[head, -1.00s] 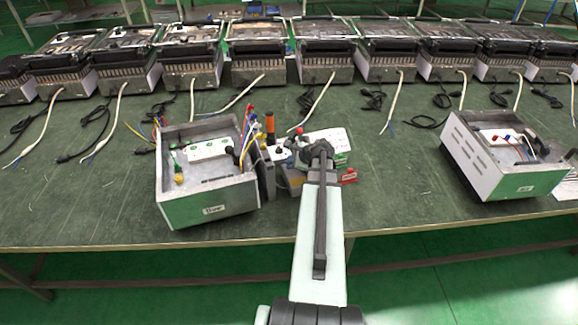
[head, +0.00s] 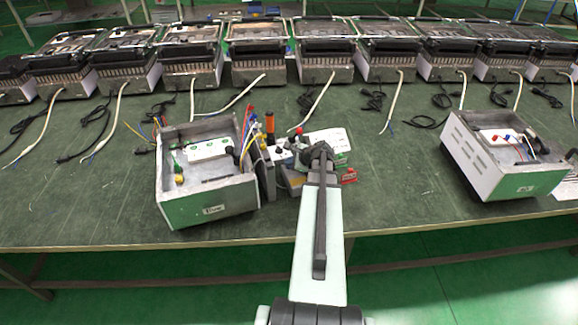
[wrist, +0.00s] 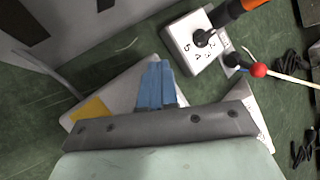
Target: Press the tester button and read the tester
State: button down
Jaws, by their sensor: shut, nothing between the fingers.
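A light grey boxy device with a yellow-orange patch, which looks like the tester, lies on the green table just right of the left open metal box; it shows in the head view (head: 293,178) and under my fingers in the wrist view (wrist: 118,92). My gripper (wrist: 157,68) is shut and empty, its blue fingers together over this device. I cannot tell whether the fingertips touch it. No button or reading is visible; my fingers and wrist hide part of the device.
A white block (wrist: 181,48) with numbers, a black knob and an orange-handled tool (head: 270,122) stand close by. The left open metal box (head: 208,205) holds wired parts; another box (head: 480,170) stands right. Several heaters line the back.

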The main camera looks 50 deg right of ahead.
aim_at(290, 167)
jog(key=shift+r, duration=0.9)
jog(key=shift+r, duration=2.5)
